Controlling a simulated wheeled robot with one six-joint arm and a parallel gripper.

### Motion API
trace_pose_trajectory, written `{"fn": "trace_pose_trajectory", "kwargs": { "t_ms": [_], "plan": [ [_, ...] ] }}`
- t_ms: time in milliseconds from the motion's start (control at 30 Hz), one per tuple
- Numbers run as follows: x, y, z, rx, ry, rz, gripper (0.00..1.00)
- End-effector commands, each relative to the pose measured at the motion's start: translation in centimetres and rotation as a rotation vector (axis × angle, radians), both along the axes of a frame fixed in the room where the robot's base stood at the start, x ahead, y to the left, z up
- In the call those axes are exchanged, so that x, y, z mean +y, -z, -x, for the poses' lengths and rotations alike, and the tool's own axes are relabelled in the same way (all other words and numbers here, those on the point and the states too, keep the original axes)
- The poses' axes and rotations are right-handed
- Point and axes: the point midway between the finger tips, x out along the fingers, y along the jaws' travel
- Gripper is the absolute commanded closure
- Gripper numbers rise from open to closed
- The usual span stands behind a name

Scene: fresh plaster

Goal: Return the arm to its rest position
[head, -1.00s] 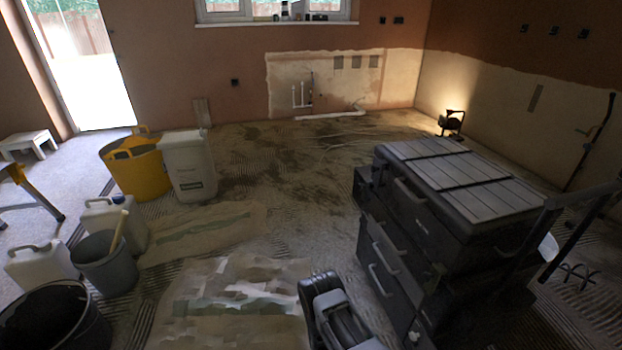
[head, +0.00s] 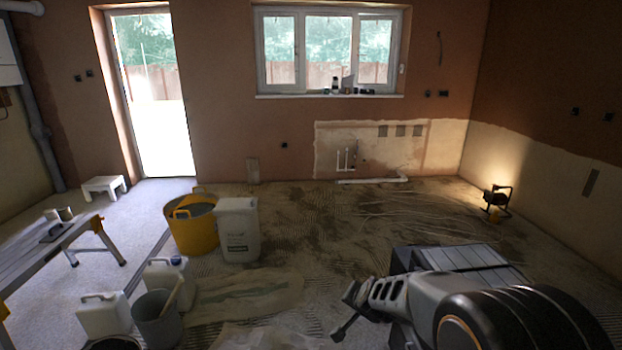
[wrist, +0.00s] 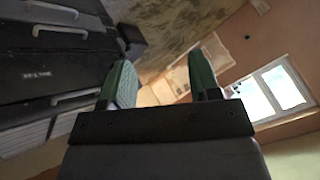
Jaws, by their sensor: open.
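My gripper (wrist: 162,84) shows in the wrist view with two green-faced fingers spread apart and nothing between them. In the head view my arm reaches in from the lower right, and its gripper end points left, in front of the dark tool chest (head: 478,258). The arm hides most of the chest in that view. The wrist view shows dark drawers with grey handles (wrist: 50,62) on the left, and the picture there is tilted. I cannot tell how much space lies between my gripper and the chest.
A yellow tub (head: 192,232), a white bin (head: 238,240), white canisters (head: 104,316) and a grey bucket (head: 158,320) stand at left. A trestle bench (head: 50,250) is far left. A lit work lamp (head: 496,200) stands by the right wall. The middle floor is mostly open.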

Motion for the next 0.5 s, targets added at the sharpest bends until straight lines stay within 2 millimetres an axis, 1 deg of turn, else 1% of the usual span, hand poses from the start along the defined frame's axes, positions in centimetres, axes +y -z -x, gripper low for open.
{"fn": "trace_pose_trajectory", "kwargs": {
  "t_ms": [33, 67, 100, 167, 200, 300, 333, 400, 500],
  "plan": [
    [0.1, -5.0, 1.9, 0.011, -0.072, 0.018, 0.43],
    [0.2, -6.8, 3.1, 0.026, -0.119, 0.032, 0.43],
    [0.2, -8.8, 4.8, 0.049, -0.178, 0.056, 0.43],
    [0.0, -11.6, 7.4, 0.085, -0.255, 0.095, 0.43],
    [-0.3, -13.1, 9.1, 0.109, -0.300, 0.124, 0.43],
    [-1.1, -16.3, 13.0, 0.170, -0.388, 0.198, 0.43],
    [-1.4, -17.0, 14.1, 0.186, -0.407, 0.218, 0.43],
    [-2.1, -18.4, 16.3, 0.225, -0.445, 0.262, 0.43],
    [-3.0, -19.7, 18.6, 0.269, -0.478, 0.312, 0.43]
  ]
}}
